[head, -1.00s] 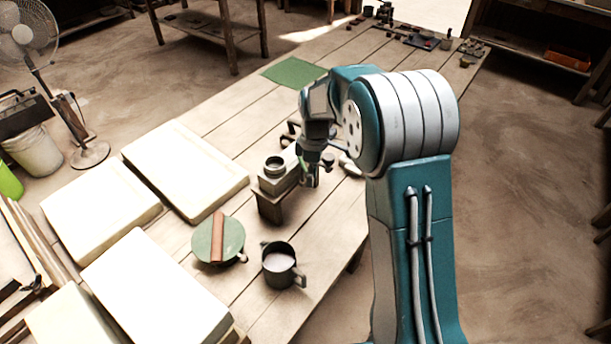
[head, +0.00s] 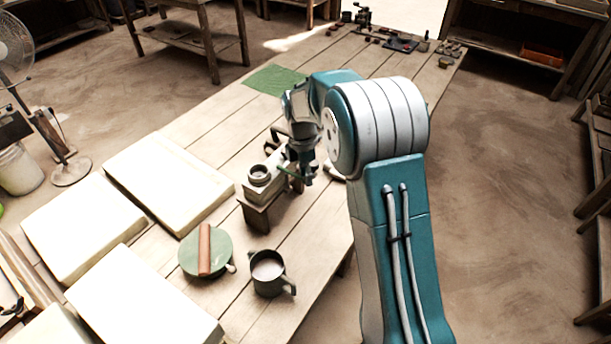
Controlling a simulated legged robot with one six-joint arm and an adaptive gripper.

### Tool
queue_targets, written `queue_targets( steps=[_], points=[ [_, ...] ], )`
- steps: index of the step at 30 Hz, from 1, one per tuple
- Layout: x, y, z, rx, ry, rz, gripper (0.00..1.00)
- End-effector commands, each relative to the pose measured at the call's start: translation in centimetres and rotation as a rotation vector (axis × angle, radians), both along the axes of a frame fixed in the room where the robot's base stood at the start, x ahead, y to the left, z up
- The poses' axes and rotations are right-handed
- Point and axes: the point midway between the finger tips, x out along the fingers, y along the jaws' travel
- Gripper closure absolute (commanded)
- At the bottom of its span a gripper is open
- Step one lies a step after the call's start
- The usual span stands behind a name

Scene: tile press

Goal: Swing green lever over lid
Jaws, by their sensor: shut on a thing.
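The press is a small pale block with a round dark-rimmed collar on top (head: 260,175), standing on a wooden block (head: 256,216) on the table. A thin green lever (head: 287,170) shows at the press's right side and runs toward my gripper. My gripper (head: 305,177) is at the right of the press, pointing down, shut on the green lever; its fingertips are small and partly hidden. I cannot tell which part of the press is the lid, or whether the lever lies over it.
A green disc (head: 222,262) with a red-brown bar (head: 204,249) and a dark mug (head: 268,274) stand in front of the press. Pale slabs (head: 160,180) lie to the left. A green mat (head: 275,80) lies behind. Small tools are at the table's far end.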

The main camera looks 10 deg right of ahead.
Motion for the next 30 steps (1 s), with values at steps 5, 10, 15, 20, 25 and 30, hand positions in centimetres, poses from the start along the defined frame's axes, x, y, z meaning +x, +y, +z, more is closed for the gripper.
queue_targets(
  steps=[5,10,15,20,25,30],
  points=[
    [0.2,0.2,0.0,0.002,-0.006,0.01,1.0],
    [0.2,0.2,0.0,0.002,-0.006,0.01,1.0],
    [0.1,0.2,0.0,0.002,-0.005,0.009,0.31],
    [0.0,0.1,0.0,0.001,-0.003,0.007,0.31],
    [0.0,0.0,0.1,0.001,-0.002,0.006,0.31],
    [0.3,0.1,1.5,0.0,-0.004,0.006,0.31]
  ],
)
